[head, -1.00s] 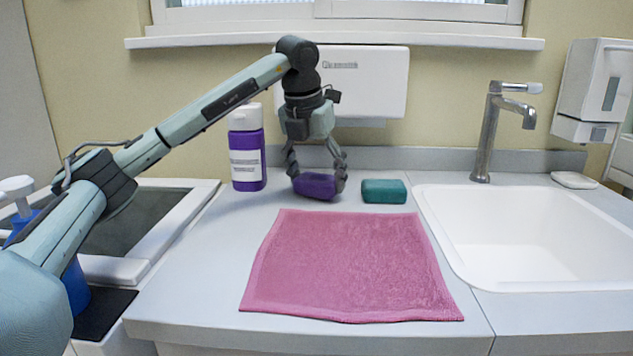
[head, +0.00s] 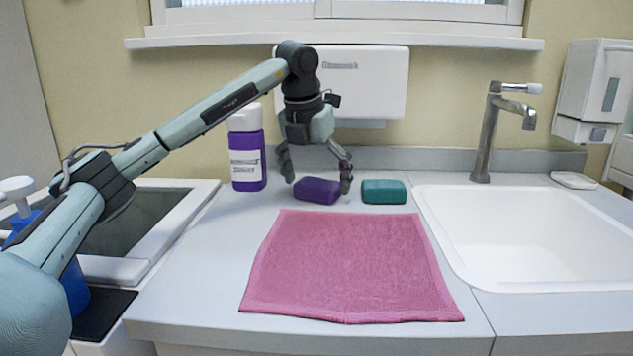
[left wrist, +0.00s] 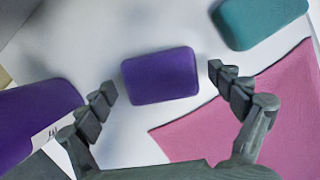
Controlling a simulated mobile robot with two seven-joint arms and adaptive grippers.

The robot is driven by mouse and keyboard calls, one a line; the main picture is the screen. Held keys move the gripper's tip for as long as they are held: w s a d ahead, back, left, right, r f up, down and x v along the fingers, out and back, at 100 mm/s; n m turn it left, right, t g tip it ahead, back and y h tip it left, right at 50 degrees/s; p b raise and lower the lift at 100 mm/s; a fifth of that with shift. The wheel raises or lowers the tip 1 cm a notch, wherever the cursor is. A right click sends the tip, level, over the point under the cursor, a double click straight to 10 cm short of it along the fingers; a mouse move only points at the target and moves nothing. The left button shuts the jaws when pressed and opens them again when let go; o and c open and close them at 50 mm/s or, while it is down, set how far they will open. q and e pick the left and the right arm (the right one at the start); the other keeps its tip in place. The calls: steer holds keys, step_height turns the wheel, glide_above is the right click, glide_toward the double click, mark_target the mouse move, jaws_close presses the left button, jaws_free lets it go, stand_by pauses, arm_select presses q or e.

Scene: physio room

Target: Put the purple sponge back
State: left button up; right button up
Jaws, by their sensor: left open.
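The purple sponge (head: 317,191) lies flat on the counter behind the pink towel, between the purple bottle and the teal sponge. It also shows in the left wrist view (left wrist: 160,76), centred between the fingers and free of them. My left gripper (head: 316,178) is open just above the purple sponge, with its fingers spread to either side. The fingers also show in the left wrist view (left wrist: 163,88). The teal sponge (head: 384,192) lies just right of the purple one. My right gripper is not in view.
The pink towel (head: 350,265) lies flat in front of the sponges. The purple bottle (head: 247,158) stands to the left, close to the gripper. A white sink (head: 545,235) with a faucet (head: 487,135) is on the right. A white wall dispenser (head: 380,85) hangs behind.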

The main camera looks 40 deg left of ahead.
arm_select(q)
steer(key=p+v, duration=0.1)
steer(key=v, duration=1.1)
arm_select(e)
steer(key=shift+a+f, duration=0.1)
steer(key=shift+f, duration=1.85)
